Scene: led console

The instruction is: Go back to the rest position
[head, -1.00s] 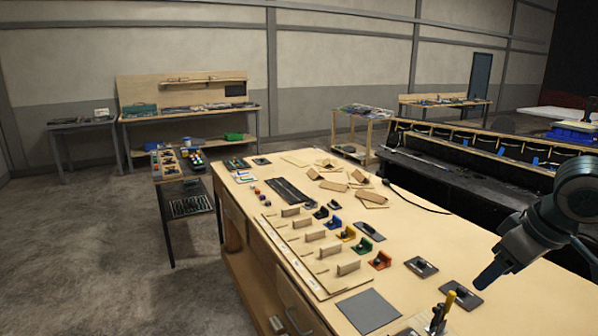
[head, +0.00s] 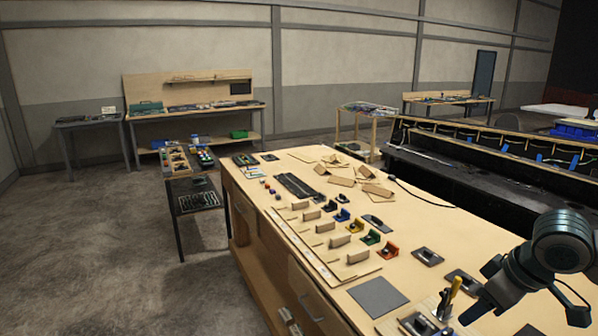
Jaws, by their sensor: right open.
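My right gripper (head: 472,314) is in the lower right of the head view, low over the right front part of the wooden workbench (head: 450,235). It points down and left and is seen from the side; its jaws are open, and I see nothing held. Its tip is close to a tool holder with a yellow-handled tool (head: 454,286); I cannot tell whether they touch. My left gripper is not in view.
A grey pad (head: 378,297) lies in front. A black console (head: 450,180) stands to the right. The floor (head: 110,240) at left is clear.

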